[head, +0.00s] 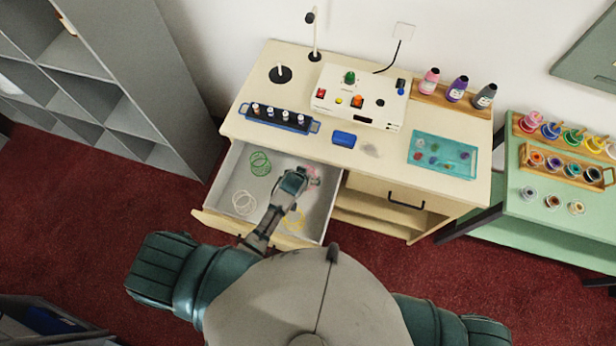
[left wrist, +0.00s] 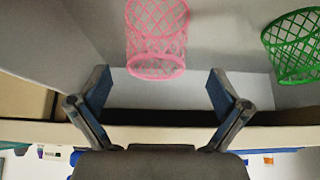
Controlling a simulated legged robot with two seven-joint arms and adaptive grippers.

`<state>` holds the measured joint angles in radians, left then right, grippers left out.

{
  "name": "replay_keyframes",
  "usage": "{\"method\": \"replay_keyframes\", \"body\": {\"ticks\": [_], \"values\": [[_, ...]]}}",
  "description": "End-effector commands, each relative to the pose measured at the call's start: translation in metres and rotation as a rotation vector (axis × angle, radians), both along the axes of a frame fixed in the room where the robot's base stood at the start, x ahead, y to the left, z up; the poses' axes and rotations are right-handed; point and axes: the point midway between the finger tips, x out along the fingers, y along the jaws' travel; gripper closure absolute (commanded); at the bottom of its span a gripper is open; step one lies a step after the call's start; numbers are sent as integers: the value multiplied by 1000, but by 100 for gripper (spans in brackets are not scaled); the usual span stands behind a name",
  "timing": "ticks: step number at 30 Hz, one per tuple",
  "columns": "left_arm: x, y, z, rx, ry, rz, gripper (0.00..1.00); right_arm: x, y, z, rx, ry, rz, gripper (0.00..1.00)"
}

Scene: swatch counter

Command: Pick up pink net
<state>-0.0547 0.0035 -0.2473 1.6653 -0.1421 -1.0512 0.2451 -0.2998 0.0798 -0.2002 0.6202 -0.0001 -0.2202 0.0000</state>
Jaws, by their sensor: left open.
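The pink net (left wrist: 157,38) is an open mesh cylinder in the open drawer (head: 222,200). In the head view only a bit of the pink net (head: 312,183) shows beside my left gripper (head: 308,174), which covers most of it. My left gripper is open and empty, over the drawer's right part. In the left wrist view its two fingers (left wrist: 160,88) are spread wide, and the pink net's near rim lies just ahead, centred between them. I see no contact. My right gripper is out of view.
A green net (head: 260,163) and a white net (head: 244,202) lie at the drawer's left, and a yellow net (head: 294,219) near its front. The green net also shows in the left wrist view (left wrist: 294,45). The counter top (head: 390,160) overhangs the drawer's back.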

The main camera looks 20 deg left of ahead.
Motion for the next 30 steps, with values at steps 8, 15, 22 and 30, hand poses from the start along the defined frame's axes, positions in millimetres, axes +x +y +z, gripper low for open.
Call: {"method": "replay_keyframes", "body": {"ticks": [8, 15, 22, 30], "values": [[20, -7, -33, 1, 2, 0, 0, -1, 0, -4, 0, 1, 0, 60], [27, -7, -44, 0, 0, 0, 0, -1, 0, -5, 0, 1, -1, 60], [27, -7, -43, 0, 1, 0, 23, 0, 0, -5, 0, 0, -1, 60], [27, -7, -43, 0, 1, 0, 40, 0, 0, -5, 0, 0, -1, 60]]}}
